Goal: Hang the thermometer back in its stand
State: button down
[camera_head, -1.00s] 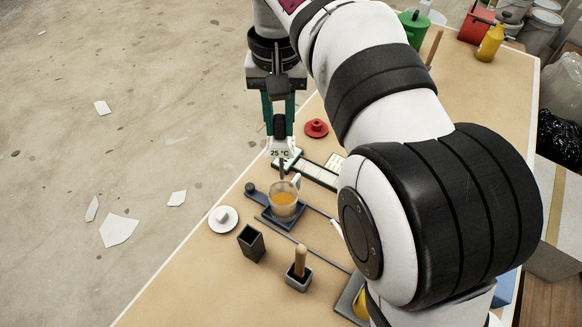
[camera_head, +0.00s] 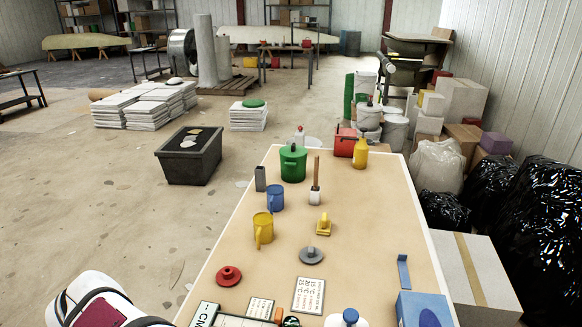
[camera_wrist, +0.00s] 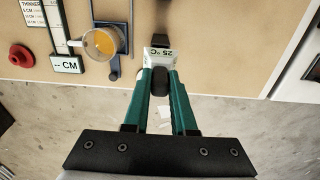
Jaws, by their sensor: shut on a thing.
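The thermometer, with a white head reading "25 °C" (camera_wrist: 160,53), is in my gripper (camera_wrist: 159,82) in the wrist view. The teal fingers are shut on its dark body, and the head points up the picture. A short dark piece shows just beyond the head; the rest of the probe is hidden. The gripper is over the edge of the table, right of the glass mug of orange liquid (camera_wrist: 101,42). I cannot make out the thermometer's stand in either current view. The gripper is outside the head view.
A gauge marked "-- CM" (camera_wrist: 67,64) and a red knobbed disc (camera_wrist: 21,56) lie left of the mug. In the head view, a yellow mug (camera_head: 263,229), blue mug (camera_head: 275,198) and green pot (camera_head: 293,163) stand farther along. The tabletop's middle right (camera_head: 370,230) is clear.

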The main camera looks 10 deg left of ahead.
notch_tip(320, 180, down, 6)
jog(key=shift+r, duration=0.25)
jog(key=shift+f, duration=0.1)
jog(key=shift+f, duration=0.1)
jog(key=c, duration=0.7)
grip_release()
jog(key=shift+c, duration=0.2)
